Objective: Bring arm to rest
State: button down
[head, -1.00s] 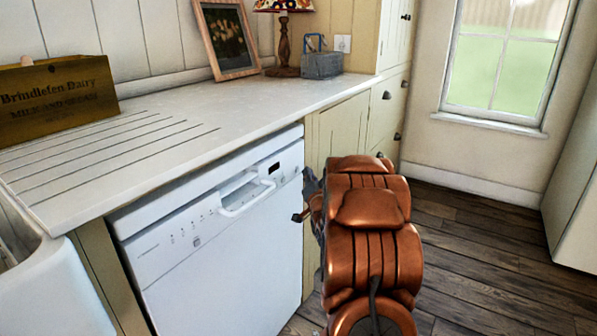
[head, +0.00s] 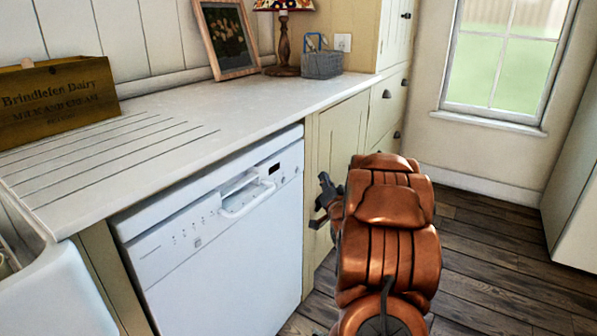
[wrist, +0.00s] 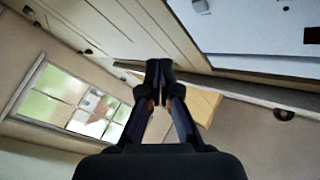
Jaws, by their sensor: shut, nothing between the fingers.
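My copper-coloured arm (head: 390,235) stands in front of the cupboards, right of the dishwasher, in the head view. My gripper (head: 322,203) shows as a dark shape on the arm's left side, facing the cupboard fronts and partly hidden by the arm. In the wrist view my gripper (wrist: 159,75) is shut, with its fingertips together and nothing between them.
A white dishwasher (head: 225,240), its door closed, stands under the worktop (head: 240,105). On the worktop are a wooden crate (head: 60,95), a picture frame (head: 226,40), a lamp (head: 284,45) and a grey basket (head: 322,64). Wooden floor (head: 490,250) lies open to the right.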

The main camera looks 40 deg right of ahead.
dwell(0.3)
jog(key=w+a+r+n+g+y+p, duration=0.2)
jog(key=a+r+n+g+y+p, duration=0.15)
jog(key=a+r+p, duration=0.4)
jog(key=s+a+r+n+g+y+p, duration=0.1)
jog(key=s+a+r+g+p, duration=0.15)
jog(key=a+p, duration=0.4)
jog(key=s+a+r+n+g+y+p, duration=0.1)
jog(key=s+a+r+n+g+p, duration=0.2)
jog(key=a, duration=0.6)
jog(key=s+a+r+n+g+y+p, duration=0.1)
jog(key=s+a+r+g+p, duration=0.2)
jog(key=s, duration=0.7)
jog(key=s+a+r+n+g+y+p, duration=0.1)
jog(key=s+a+r+n+g+p, duration=0.1)
jog(key=s+a+r+p, duration=0.5)
jog(key=s+a+r+n+g+y+p, duration=0.2)
jog(key=s+a+r+g+p, duration=0.3)
jog(key=s+a, duration=0.6)
jog(key=s+p, duration=0.1)
jog(key=s, duration=0.3)
jog(key=shift+a+r, duration=0.15)
jog(key=shift+r, duration=0.05)
jog(key=c, duration=1.9)
grip_release()
jog(key=shift+n, duration=0.25)
